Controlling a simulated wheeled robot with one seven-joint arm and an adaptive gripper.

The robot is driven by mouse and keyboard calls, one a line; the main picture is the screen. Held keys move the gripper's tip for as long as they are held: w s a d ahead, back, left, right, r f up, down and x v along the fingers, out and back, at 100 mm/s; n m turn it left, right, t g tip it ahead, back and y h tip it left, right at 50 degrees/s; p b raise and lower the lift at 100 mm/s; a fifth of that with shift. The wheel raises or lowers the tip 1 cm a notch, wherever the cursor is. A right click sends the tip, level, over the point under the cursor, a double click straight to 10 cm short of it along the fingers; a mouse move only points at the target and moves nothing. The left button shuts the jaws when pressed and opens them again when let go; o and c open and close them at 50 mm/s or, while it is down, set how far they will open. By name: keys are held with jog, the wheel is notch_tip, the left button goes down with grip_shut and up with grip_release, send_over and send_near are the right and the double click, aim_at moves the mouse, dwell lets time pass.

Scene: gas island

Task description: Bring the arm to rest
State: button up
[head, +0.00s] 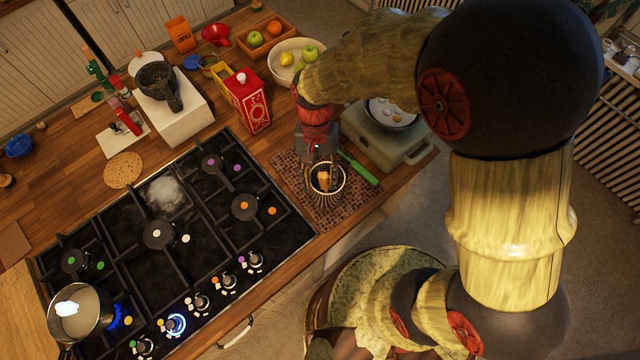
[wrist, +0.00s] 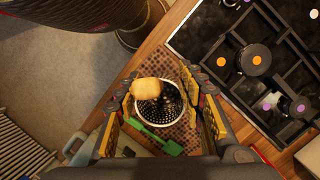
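My gripper (wrist: 163,108) is open in the wrist view, its fingers spread left and right with nothing held between them. In the head view my gripper (head: 319,152) points down over the counter's near edge. Below it a round basket-like holder with a pale rim (head: 341,191) stands on a brown checkered mat (head: 295,180). The holder also shows between the fingers in the wrist view (wrist: 170,112). A tan, blunt-ended piece (wrist: 150,88) rises from it; I cannot tell what it is. It shows in the head view too (head: 323,181). My arm reaches in from the right.
The gas hob (head: 200,240) lies left of the mat, with a pot (head: 80,312) over a blue flame. A green-handled tool (head: 358,168) and grey-green appliance (head: 390,140) sit close right.

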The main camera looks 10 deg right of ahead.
jog(key=v, duration=0.8)
jog(key=shift+r, duration=0.4)
jog(key=shift+w, duration=0.1)
jog(key=s+d+f+n+t+b, duration=0.1)
jog(key=s+d+f+t+b, duration=0.1)
jog(key=s+d+t+b, duration=0.2)
jog(key=s+d+f+n+t+b, duration=0.1)
jog(key=s+d+f+t+b, duration=0.2)
jog(key=d+b, duration=0.8)
jog(key=s+t+b, duration=0.1)
jog(key=b, duration=0.5)
jog(key=shift+s+f+n+t, duration=0.2)
jog(key=shift+s+n+t, duration=0.1)
jog(key=shift+n, duration=0.1)
jog(key=shift+c, duration=0.9)
jog(key=shift+a, duration=0.1)
jog(key=shift+c, duration=0.2)
